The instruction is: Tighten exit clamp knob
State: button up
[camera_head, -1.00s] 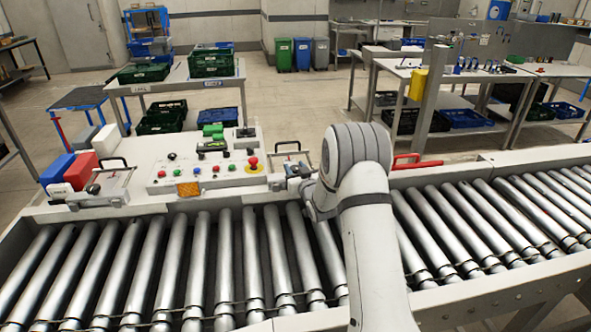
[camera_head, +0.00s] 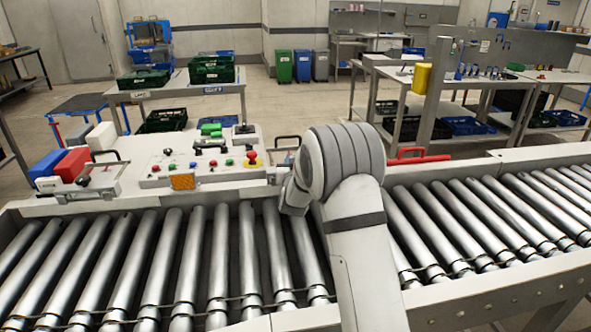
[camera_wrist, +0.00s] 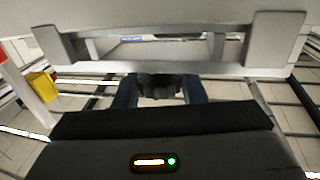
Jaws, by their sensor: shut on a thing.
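In the wrist view, a dark knob (camera_wrist: 160,86) sits between the two dark blue fingers of my gripper (camera_wrist: 160,97), which is shut on it. The knob is in shadow, so its shape and how tight it is cannot be seen. A pale metal clamp bracket (camera_wrist: 262,42) stands just beyond it. In the head view, the clamp's black handle (camera_head: 287,138) shows behind my arm at the right end of the control panel. My arm hides the fingers and the knob there.
The roller conveyor (camera_head: 150,265) runs across the front. The control panel (camera_head: 215,170) has several buttons and a red emergency stop (camera_head: 250,158). A second clamp (camera_head: 92,183) is at its left end. A red handle (camera_head: 417,156) lies right of my arm.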

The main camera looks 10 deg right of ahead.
jog(key=shift+r, duration=0.15)
jog(key=o, duration=1)
jog(key=shift+c, duration=0.2)
jog(key=shift+s, duration=0.1)
jog(key=s+a+b, duration=0.1)
jog(key=s, duration=0.6)
jog(key=shift+s+a, duration=0.25)
jog(key=shift+a, duration=0.1)
jog(key=s+g+y, duration=0.1)
jog(key=s+g, duration=0.4)
jog(key=s, duration=0.8)
jog(key=s+d+n+g+y+p, duration=0.1)
jog(key=s+g, duration=0.4)
jog(key=s, duration=0.9)
jog(key=s+r+n+g+y, duration=0.1)
jog(key=s+g, duration=0.4)
jog(key=s, duration=0.9)
jog(key=shift+s+d+p, duration=0.25)
jog(key=shift+d+p, duration=0.05)
